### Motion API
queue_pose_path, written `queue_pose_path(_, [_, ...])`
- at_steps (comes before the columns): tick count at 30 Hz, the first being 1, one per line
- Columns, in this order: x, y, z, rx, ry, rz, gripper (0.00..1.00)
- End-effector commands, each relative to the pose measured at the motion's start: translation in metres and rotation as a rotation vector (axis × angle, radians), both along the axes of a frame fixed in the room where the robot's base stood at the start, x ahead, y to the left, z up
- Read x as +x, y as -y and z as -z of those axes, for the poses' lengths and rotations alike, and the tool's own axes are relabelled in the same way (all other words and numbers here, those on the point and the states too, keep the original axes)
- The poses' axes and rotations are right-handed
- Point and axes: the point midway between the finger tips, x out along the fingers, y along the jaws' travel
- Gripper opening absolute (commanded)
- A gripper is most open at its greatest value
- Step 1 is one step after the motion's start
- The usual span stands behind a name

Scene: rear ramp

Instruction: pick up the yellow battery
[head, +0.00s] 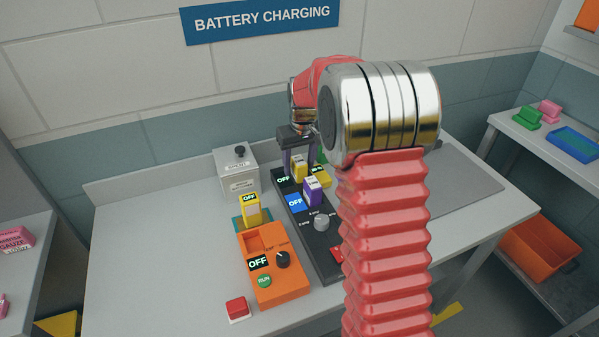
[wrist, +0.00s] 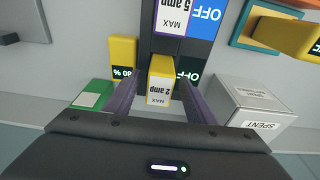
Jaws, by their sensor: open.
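A yellow battery (head: 299,167) with a white label stands in the rear bay of the dark charger (head: 325,250). In the wrist view this yellow battery (wrist: 160,80) reads "MAX 2 amp" and sits between my fingers. My gripper (head: 298,161) is open and reaches down over it, one finger on each side. The wrist view shows my gripper (wrist: 160,95) with gaps between both fingers and the battery. The battery's lower part is hidden in the bay. A purple battery (head: 313,192), marked "MAX 5 amp", stands in the bay in front.
Close by are a yellow block (wrist: 123,58) marked "80 %", a green block (wrist: 92,94) and a grey "SPENT" box (head: 237,174). Another yellow block (head: 252,210) stands on a teal base behind the orange unit (head: 270,270). The bench's left side (head: 150,250) is clear.

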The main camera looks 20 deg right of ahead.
Motion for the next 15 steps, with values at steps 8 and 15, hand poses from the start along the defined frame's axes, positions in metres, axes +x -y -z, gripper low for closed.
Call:
queue_pose_path(8, [0.0024,-0.0001,0.0135,0.000,0.001,0.000,0.50])
queue_pose_path(15, [0.0024,-0.0002,0.0132,0.000,0.001,0.000,0.50])
